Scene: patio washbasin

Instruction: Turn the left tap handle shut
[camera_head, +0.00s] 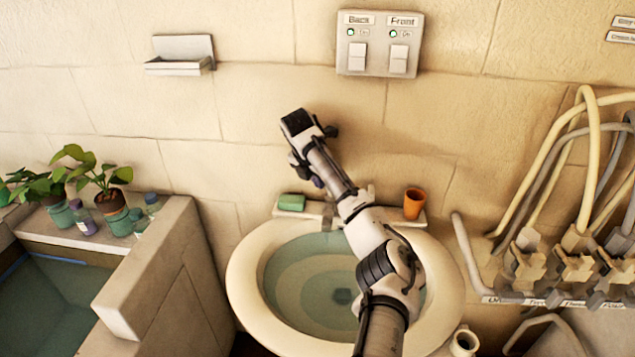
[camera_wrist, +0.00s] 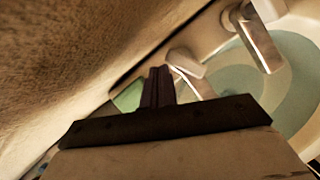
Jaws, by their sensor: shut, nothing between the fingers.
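The washbasin (camera_head: 245,275) is round and cream-coloured, with water in its bowl; part of it shows in the wrist view (camera_wrist: 292,110). In the wrist view, a pale angular fitting, which looks like the left tap handle (camera_wrist: 187,62), sits on the basin's back edge. My gripper (camera_wrist: 158,72) is shut and empty, its dark fingers close to the left of this fitting. I cannot tell whether they touch. In the head view my gripper (camera_head: 318,182) points down above the back of the basin, and my arm hides most of the tap area.
A green soap bar (camera_head: 291,202) and an orange cup (camera_head: 414,203) stand on the basin's back ledge. The wall is close behind, with a switch panel (camera_head: 380,44) and soap shelf (camera_head: 181,55). Hoses (camera_head: 590,150) hang at right; potted plants (camera_head: 108,190) stand left.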

